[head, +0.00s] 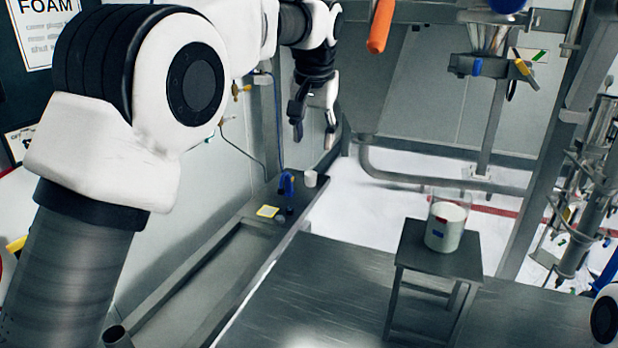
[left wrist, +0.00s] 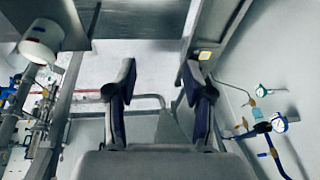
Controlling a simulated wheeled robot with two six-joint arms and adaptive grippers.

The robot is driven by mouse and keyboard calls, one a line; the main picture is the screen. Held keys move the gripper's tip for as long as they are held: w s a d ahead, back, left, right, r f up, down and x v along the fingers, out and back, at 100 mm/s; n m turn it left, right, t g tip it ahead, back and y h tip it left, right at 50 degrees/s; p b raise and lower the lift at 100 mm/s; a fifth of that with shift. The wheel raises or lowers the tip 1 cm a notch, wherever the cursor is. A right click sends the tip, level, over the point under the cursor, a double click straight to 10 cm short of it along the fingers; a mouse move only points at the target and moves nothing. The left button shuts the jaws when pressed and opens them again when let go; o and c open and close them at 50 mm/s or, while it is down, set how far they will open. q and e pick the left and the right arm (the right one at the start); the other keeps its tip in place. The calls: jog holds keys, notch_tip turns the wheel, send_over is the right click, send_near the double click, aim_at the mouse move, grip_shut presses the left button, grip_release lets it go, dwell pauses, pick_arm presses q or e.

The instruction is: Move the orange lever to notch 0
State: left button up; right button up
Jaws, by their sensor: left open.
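The orange lever (head: 380,26) shows at the top of the head view, right of my left gripper and higher in the picture. Its upper end is cut off by the picture edge, and I cannot make out any notch marks. My left gripper (head: 313,138) points downward with its two fingers spread and nothing between them. It is apart from the lever. In the left wrist view its open fingers (left wrist: 158,82) also show empty, and I do not make out the lever there. My right gripper is not in view.
A clear beaker of white powder (head: 444,232) stands on a small metal stool (head: 438,258). Metal frame bars (head: 430,185) cross behind. Gauges (left wrist: 279,124) line the wall.

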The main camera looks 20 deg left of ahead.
pick_arm(q)
jog(key=s+d+x, duration=0.1)
jog(key=x, duration=0.9)
jog(key=shift+a+f, duration=0.35)
jog(key=shift+f, duration=0.05)
